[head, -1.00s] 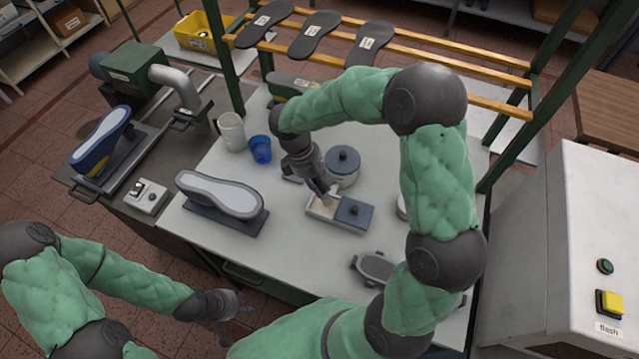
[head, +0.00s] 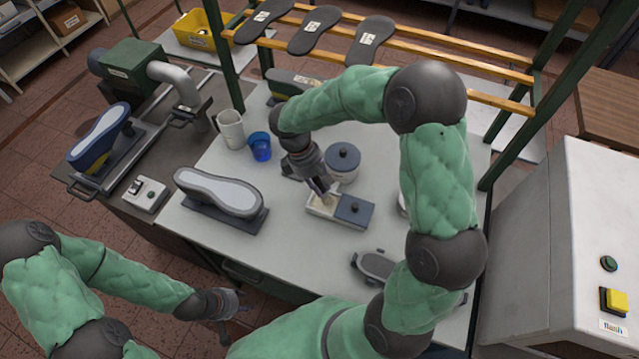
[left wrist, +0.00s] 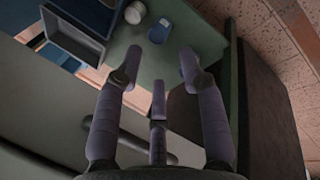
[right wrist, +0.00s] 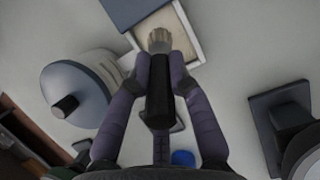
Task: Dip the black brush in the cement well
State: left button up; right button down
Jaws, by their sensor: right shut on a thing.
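The black brush (right wrist: 159,92) is held in my right gripper (right wrist: 160,72), which is shut on its dark handle. Its pale bristles (right wrist: 159,40) point into the open cream-coloured cement well (right wrist: 184,20). I cannot tell how deep the bristle tips sit or whether they touch the cement. In the head view the well (head: 318,209) is the open half of a small box with a blue-grey part on its right; my right gripper (head: 324,188) is right above it. My left gripper (head: 236,305) is off the table's front edge, open and empty in the left wrist view (left wrist: 157,75).
A lidded grey pot (head: 343,163) stands just behind the well. A blue cup (head: 260,147) and white jug (head: 231,130) stand at the back left. A grey item (head: 375,265) lies in front.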

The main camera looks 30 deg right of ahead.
jog(key=shift+f, duration=0.5)
dwell(0.4)
jog(key=shift+f, duration=0.1)
dwell(1.2)
jog(key=shift+r+p, duration=2.9)
jog(key=shift+r, duration=0.75)
jog(key=shift+f, duration=0.1)
